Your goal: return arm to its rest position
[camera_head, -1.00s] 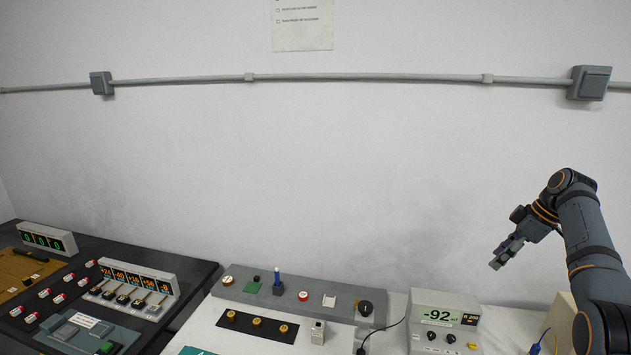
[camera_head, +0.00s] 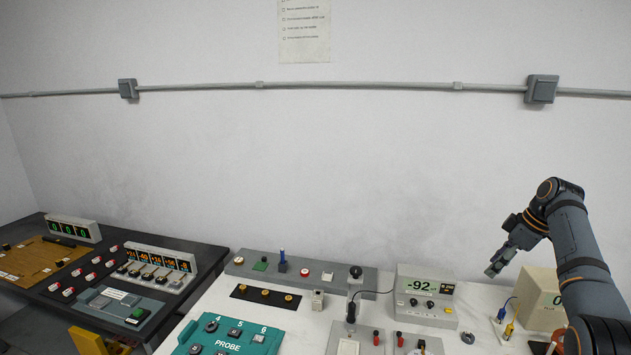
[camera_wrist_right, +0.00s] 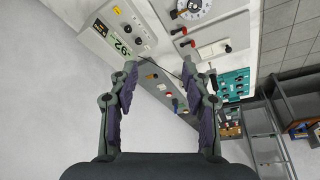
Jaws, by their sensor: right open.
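My right arm (camera_head: 575,240) comes in from the right side of the head view. Its gripper (camera_head: 494,271) hangs in the air above the back right of the white bench, in front of the wall. In the right wrist view the gripper (camera_wrist_right: 163,75) is open, with its two fingers apart and nothing between them. The bench equipment lies beyond the fingers, not touched by them. My left gripper does not show in the head view.
Below the gripper stand a grey meter reading -92 (camera_head: 425,296) and a beige box (camera_head: 537,298). A long grey panel (camera_head: 340,280), a teal PROBE box (camera_head: 228,338) and a dark side table (camera_head: 215,262) lie left. The air before the wall is clear.

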